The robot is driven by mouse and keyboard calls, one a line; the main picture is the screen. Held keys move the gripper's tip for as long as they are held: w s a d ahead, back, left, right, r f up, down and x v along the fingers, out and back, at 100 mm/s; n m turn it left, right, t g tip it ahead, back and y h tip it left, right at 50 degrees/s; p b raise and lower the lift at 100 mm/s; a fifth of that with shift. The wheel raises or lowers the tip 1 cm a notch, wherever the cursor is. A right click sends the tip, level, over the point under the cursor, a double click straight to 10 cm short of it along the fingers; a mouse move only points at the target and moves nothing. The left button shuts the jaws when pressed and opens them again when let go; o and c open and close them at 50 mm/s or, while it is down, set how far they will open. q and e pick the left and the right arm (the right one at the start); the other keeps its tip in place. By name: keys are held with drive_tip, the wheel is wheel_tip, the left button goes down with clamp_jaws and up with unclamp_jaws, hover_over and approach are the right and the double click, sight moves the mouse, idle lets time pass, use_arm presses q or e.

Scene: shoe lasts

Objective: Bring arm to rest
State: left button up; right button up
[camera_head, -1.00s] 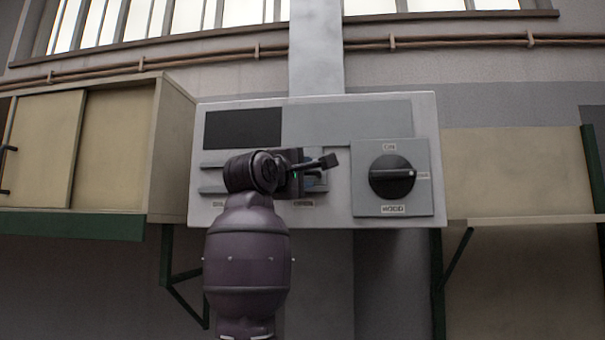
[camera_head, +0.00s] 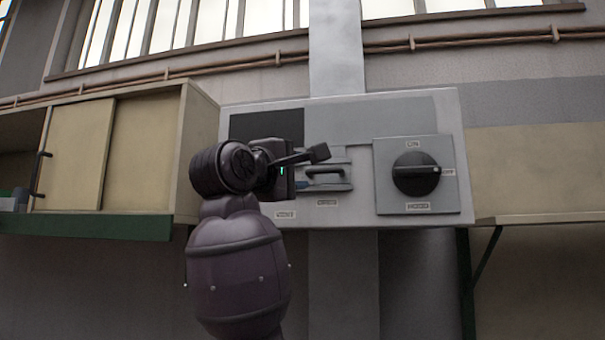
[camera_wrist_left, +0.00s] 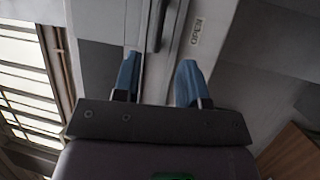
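My left gripper (camera_head: 294,172) is in front of the left part of a grey wall panel (camera_head: 367,119), on a dark purple arm. In the left wrist view its two blue fingertips (camera_wrist_left: 159,80) are apart with nothing held between them. A dark handle (camera_head: 325,171) on the panel is just right of the gripper in the head view. A dark bar (camera_wrist_left: 158,25) lies beyond the fingertips in the wrist view, near a small label (camera_wrist_left: 196,32). My right gripper is not in view.
A black rotary switch (camera_head: 416,174) is on the panel's right side. A cream cabinet (camera_head: 140,150) with a green lower edge (camera_head: 85,227) stands at left. A shelf (camera_head: 540,218) is at right. Pipes (camera_head: 240,64) run along the wall under the windows.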

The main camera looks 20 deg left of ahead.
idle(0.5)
